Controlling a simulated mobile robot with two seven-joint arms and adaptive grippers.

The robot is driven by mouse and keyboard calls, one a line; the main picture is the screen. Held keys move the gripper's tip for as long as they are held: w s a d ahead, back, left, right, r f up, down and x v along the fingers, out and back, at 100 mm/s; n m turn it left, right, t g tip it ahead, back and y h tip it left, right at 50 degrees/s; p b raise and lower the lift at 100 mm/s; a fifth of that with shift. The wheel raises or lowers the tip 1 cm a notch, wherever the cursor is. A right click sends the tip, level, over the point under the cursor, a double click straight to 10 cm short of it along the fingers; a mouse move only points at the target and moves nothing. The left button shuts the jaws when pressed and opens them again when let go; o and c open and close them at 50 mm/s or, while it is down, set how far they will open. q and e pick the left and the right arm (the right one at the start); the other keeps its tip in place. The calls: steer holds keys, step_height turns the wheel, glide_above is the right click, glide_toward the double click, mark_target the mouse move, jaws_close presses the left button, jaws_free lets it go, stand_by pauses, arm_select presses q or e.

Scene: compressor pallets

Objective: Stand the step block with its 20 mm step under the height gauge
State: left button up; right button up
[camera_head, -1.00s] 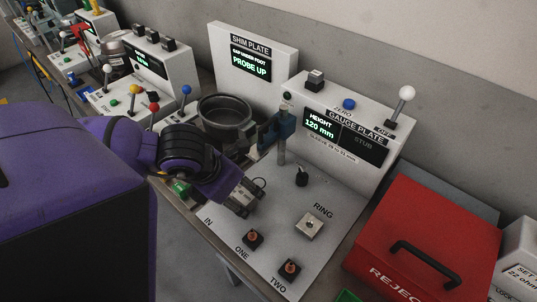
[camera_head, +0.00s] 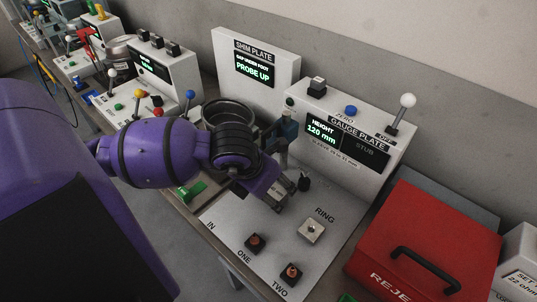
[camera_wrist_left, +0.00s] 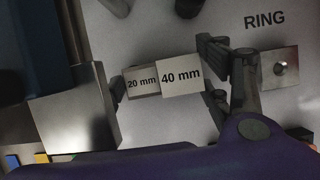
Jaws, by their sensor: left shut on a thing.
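The step block (camera_wrist_left: 180,90) shows in the left wrist view as a pale two-step piece. Its faces marked "20 mm" and "40 mm" look toward the camera, the 20 mm step on the left. My left gripper (camera_head: 283,195) is shut on it; dark fingers flank the block in the wrist view. In the head view the gripper largely hides the block, over the gauge plate (camera_head: 235,222) and in front of the height gauge (camera_head: 288,128). The gauge's blue head is visible, its lower part partly covered by my arm. Its display (camera_head: 322,131) reads 120 mm. My right gripper is not in view.
A dark knob (camera_head: 304,183) stands close right of the gripper. A red reject box (camera_head: 425,235) is at right. The plate around IN is clear.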

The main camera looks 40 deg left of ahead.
arm_select(q)
steer(key=shift+w, duration=0.1)
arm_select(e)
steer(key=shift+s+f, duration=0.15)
arm_select(q)
steer(key=o, duration=1.6)
steer(key=shift+f, duration=0.15)
steer(key=o, duration=0.4)
steer(key=shift+o, duration=0.2)
steer(key=shift+r, duration=0.2)
steer(key=shift+r, duration=0.25)
steer(key=p+v, duration=0.3)
steer(key=v, duration=0.8)
steer(key=shift+s+r, duration=0.2)
steer(key=shift+s, duration=0.1)
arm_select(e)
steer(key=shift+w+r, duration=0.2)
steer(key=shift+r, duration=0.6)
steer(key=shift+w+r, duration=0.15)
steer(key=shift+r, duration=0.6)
